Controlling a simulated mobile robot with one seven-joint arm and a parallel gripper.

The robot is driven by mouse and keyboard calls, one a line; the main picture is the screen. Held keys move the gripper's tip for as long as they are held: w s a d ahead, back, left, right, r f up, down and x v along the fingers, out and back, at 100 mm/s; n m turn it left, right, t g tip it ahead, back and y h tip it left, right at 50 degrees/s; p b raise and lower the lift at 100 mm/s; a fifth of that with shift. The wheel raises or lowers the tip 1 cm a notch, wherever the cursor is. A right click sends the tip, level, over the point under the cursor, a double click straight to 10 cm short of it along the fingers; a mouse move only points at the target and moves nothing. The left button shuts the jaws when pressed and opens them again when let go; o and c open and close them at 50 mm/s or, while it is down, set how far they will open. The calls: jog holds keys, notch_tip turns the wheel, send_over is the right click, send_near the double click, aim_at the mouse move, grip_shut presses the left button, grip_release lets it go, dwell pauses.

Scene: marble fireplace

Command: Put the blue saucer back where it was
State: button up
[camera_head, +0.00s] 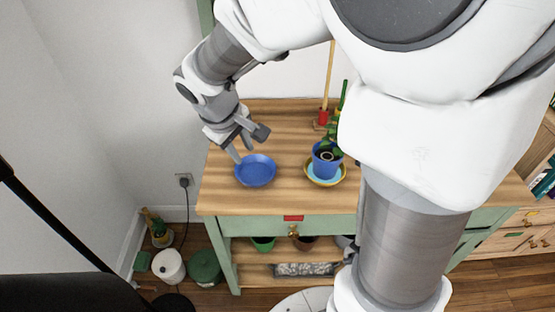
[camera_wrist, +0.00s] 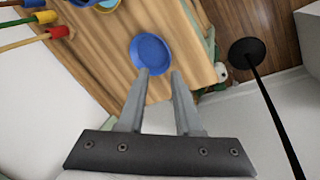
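The blue saucer (camera_head: 256,171) lies flat and empty on the left part of the wooden tabletop, near its front edge. It also shows in the wrist view (camera_wrist: 150,52), just beyond my fingertips. My gripper (camera_head: 241,147) is above the table at the saucer's back left side. In the wrist view my gripper (camera_wrist: 159,72) has its two fingers apart with nothing between them. One fingertip overlaps the saucer's near rim in that view; I cannot tell whether it touches.
Right of the saucer, a plant in a blue pot (camera_head: 325,162) stands on a light-blue and yellow saucer (camera_head: 314,180). Long-handled tools (camera_head: 323,115) stand behind it. The green-framed table (camera_head: 225,200) has pots on its lower shelf. My arm hides the table's right part.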

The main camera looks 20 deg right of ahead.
jog(key=s+d+r+m+t+y, duration=0.1)
jog(key=s+d+r+m, duration=0.1)
jog(key=s, duration=0.6)
jog(key=s+d+r+m+t+y, duration=0.1)
jog(key=s+d+r+m, duration=0.2)
jog(key=s+r, duration=0.4)
jog(key=shift+s+r+m+y, duration=0.3)
jog(key=shift+s+m, duration=0.4)
jog(key=shift+s, duration=0.3)
